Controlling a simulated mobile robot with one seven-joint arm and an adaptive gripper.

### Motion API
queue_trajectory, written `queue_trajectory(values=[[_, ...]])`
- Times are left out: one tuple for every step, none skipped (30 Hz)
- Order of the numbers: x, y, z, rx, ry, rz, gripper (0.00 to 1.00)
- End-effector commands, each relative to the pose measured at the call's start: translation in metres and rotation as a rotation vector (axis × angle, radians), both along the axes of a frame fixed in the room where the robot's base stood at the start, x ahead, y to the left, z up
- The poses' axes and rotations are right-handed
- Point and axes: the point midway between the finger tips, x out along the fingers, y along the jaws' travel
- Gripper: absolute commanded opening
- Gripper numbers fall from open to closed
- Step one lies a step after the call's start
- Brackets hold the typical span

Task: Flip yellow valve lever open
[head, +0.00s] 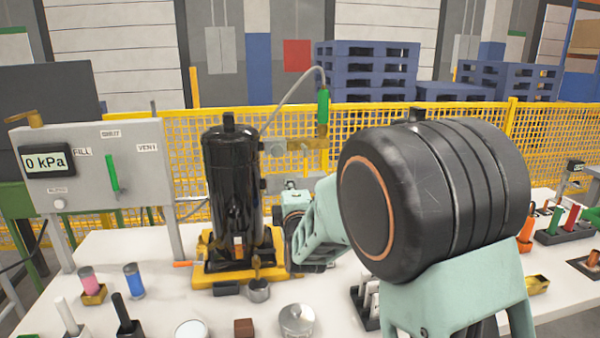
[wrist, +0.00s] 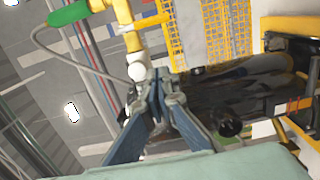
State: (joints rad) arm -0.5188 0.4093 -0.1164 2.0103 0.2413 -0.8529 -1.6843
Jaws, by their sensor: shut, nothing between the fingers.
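A black cylindrical compressor (head: 228,180) stands upright on a yellow base (head: 205,275). A brass-yellow fitting (head: 322,134) is beside its upper right, under a green hose connector (head: 323,105). In the wrist view the yellow fitting (wrist: 122,14) has a short yellow bar (wrist: 152,21) pointing right, which looks like the valve lever. I cannot tell its open or closed position. My gripper (wrist: 157,78) is shut and empty, its tips close to the white lower end of the fitting (wrist: 137,71). Contact is unclear. In the head view my arm hides most of the gripper.
A grey panel (head: 150,205) with a 0 kPa display and a green lever (head: 112,173) stands left. A thin grey hose (head: 285,87) arches to the connector. The white table (head: 115,245) holds several small parts in front. A yellow mesh fence (head: 370,118) runs behind.

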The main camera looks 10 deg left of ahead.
Motion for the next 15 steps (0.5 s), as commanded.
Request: queue_trajectory(values=[[0.006, 0.001, 0.0, 0.0, 0.0, -0.001, 0.0], [0.011, 0.002, 0.0, 0.0, 0.0, -0.001, 0.0], [0.017, 0.003, -0.001, 0.0, 0.001, -0.001, 0.0], [0.022, 0.004, 0.0, 0.0, 0.0, -0.001, 0.0], [0.027, 0.005, 0.0, 0.0, 0.0, -0.001, 0.0], [0.033, 0.007, -0.001, 0.0, 0.001, -0.001, 0.0], [0.038, 0.009, 0.0, 0.0, 0.0, 0.0, 0.0], [0.043, 0.01, -0.001, 0.0, 0.0, 0.0, 0.0], [0.049, 0.012, 0.0, 0.0, 0.0, 0.0, 0.0], [0.054, 0.013, 0.0, 0.0, 0.0, 0.0, 0.0], [0.059, 0.013, -0.001, 0.0, 0.001, 0.0, 0.0], [0.065, 0.014, 0.0, 0.0, 0.0, -0.001, 0.0], [0.07, 0.016, 0.0, 0.0, -0.001, -0.001, 0.0], [0.074, 0.017, -0.001, 0.0, 0.001, 0.0, 0.0], [0.08, 0.018, 0.0, 0.0, 0.0, 0.0, 0.0]])
